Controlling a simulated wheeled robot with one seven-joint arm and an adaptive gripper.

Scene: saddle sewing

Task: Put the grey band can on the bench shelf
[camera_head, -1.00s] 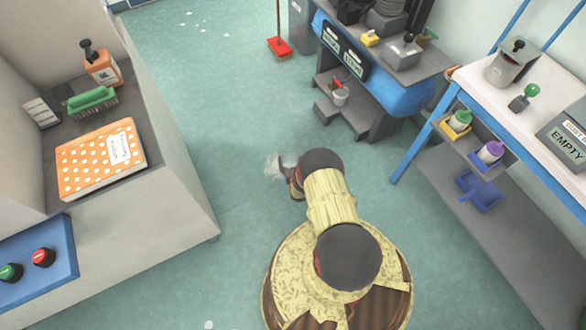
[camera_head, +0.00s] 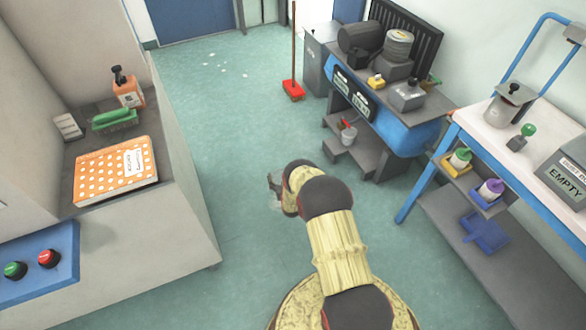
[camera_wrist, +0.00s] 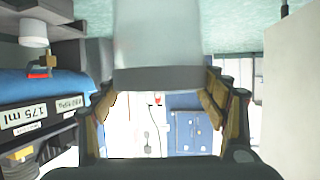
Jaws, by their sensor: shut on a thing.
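The grey band can (camera_wrist: 158,40) is a pale, whitish cylinder with a dark grey band at one end. In the wrist view it fills the top middle, between the fingers of my gripper (camera_wrist: 163,100), which is shut on it. In the head view my gripper (camera_head: 274,187) is over open floor left of the blue bench (camera_head: 405,135), with only a faint pale part of the can visible. Under that bench is a grey stepped shelf (camera_head: 350,158). The white-topped bench (camera_head: 480,125) at right has a small shelf (camera_head: 462,174) and a lower board (camera_head: 450,220). I cannot tell which is the bench shelf.
A white cup (camera_head: 349,135) stands on the stepped shelf. Bottles in yellow (camera_head: 456,163) and blue (camera_head: 488,194) trays occupy the small shelf. A blue dustpan (camera_head: 484,233) is on the lower board. A counter (camera_head: 150,235) stands left.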

